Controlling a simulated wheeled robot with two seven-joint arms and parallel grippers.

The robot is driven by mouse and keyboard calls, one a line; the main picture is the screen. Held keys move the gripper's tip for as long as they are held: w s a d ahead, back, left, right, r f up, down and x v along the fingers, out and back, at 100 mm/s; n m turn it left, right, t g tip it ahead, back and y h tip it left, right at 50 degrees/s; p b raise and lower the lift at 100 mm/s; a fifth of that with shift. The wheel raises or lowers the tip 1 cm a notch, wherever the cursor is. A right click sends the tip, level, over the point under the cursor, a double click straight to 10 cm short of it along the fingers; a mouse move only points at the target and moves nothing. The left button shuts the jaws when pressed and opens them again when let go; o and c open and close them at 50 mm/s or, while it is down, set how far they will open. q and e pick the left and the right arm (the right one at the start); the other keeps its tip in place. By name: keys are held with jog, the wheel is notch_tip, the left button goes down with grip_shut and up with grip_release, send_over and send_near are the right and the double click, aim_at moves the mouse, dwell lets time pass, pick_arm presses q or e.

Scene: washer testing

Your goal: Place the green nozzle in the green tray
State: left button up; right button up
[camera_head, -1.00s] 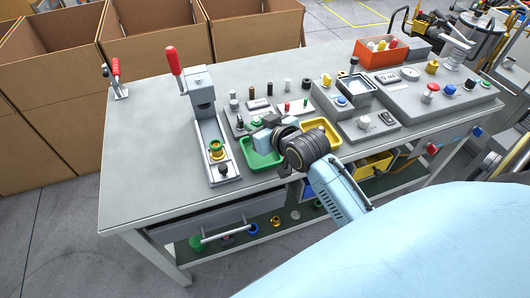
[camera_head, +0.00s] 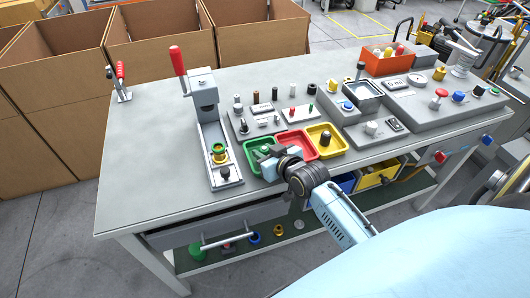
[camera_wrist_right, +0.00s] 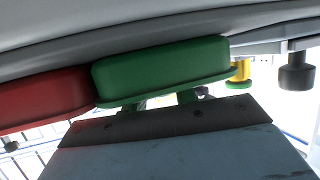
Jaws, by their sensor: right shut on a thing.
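The green tray (camera_head: 250,164) is at the table's front, right of the clamp fixture. My right gripper (camera_head: 264,151) is over it, its fingers reaching down at the tray. It is shut on a small green piece, the green nozzle, which is mostly hidden by the fingers in the head view. In the right wrist view the green tray (camera_wrist_right: 165,72) fills the middle, with the gripper (camera_wrist_right: 160,103) right against its edge and small green parts showing between them. I cannot tell whether the nozzle touches the tray floor. My left gripper is not in view.
A red tray (camera_head: 328,152) and a yellow tray (camera_head: 341,144) stand to the right. The clamp fixture (camera_head: 211,130) with a red handle holds a brass and green part (camera_head: 219,153). Grey plates with small parts lie behind.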

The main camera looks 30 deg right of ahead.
jog(key=o, duration=0.7)
jog(key=shift+f, duration=0.1)
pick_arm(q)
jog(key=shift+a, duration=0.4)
pick_arm(e)
jog(key=shift+s+r, duration=0.1)
jog(key=shift+r, duration=0.1)
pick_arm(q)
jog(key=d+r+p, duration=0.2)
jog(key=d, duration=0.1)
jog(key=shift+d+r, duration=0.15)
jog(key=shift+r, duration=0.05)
pick_arm(e)
jog(key=v, duration=1.1)
jog(key=shift+s+r, duration=0.2)
jog(key=shift+s, duration=0.15)
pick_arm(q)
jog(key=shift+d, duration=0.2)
